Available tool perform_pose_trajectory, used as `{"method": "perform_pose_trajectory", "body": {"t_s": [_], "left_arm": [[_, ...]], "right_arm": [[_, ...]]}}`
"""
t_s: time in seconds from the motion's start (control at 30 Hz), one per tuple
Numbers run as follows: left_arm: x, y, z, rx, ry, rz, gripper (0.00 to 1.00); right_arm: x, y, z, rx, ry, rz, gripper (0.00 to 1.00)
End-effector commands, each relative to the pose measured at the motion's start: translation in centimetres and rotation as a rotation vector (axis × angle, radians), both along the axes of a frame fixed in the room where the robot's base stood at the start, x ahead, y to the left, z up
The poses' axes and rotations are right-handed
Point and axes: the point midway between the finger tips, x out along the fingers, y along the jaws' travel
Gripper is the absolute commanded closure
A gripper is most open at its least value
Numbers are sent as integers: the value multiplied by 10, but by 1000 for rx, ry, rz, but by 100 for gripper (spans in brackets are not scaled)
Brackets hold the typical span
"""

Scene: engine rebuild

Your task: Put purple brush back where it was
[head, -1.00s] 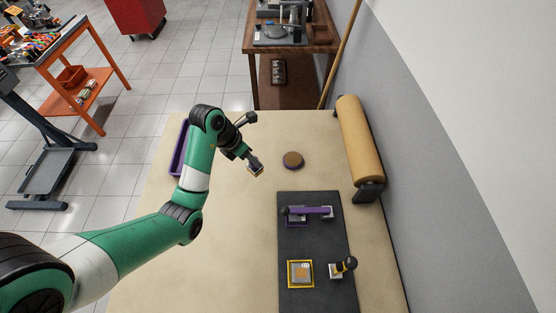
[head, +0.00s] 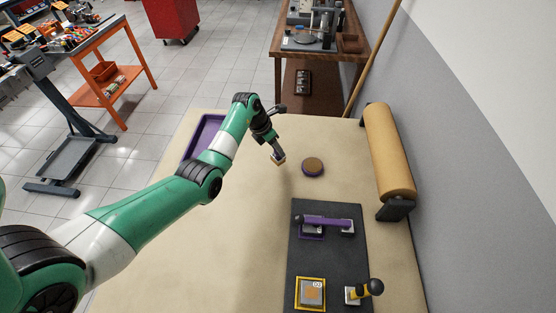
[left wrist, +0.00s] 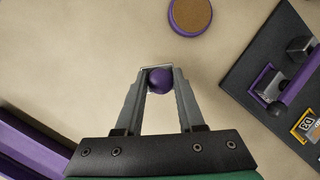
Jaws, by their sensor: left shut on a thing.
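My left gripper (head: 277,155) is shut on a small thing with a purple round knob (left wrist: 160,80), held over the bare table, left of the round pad. In the left wrist view the knob sits between the fingertips. A purple-handled tool (head: 326,220) lies across the dark mat (head: 345,258), apart from the gripper. I cannot tell for sure which of these is the purple brush. My right gripper is not in view.
A round purple-edged pad with a brown top (head: 313,165) lies right of the gripper. A purple tray (head: 203,137) is at the table's left. On the mat are a yellow-framed block (head: 311,292) and a yellow-black tool (head: 368,289). A tan roll (head: 389,150) stands along the right.

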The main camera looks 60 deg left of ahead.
Motion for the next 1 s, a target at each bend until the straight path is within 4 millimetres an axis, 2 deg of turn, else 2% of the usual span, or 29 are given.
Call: {"method": "perform_pose_trajectory", "body": {"t_s": [0.03, 0.3, 0.53, 0.93, 0.97, 1.0], "left_arm": [[3, 4, -9, 0, 0, 0, 100], [7, 9, -14, -1, 0, 0, 100], [9, 12, -49, -1, 1, 0, 100], [9, 12, -53, -1, 1, 0, 100], [9, 12, -53, -1, 2, -1, 60], [9, 12, -52, -1, 2, -1, 53]], "right_arm": [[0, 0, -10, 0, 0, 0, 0], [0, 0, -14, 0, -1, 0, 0], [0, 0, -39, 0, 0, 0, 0], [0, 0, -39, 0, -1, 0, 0], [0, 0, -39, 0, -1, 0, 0], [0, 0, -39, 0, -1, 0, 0]]}}
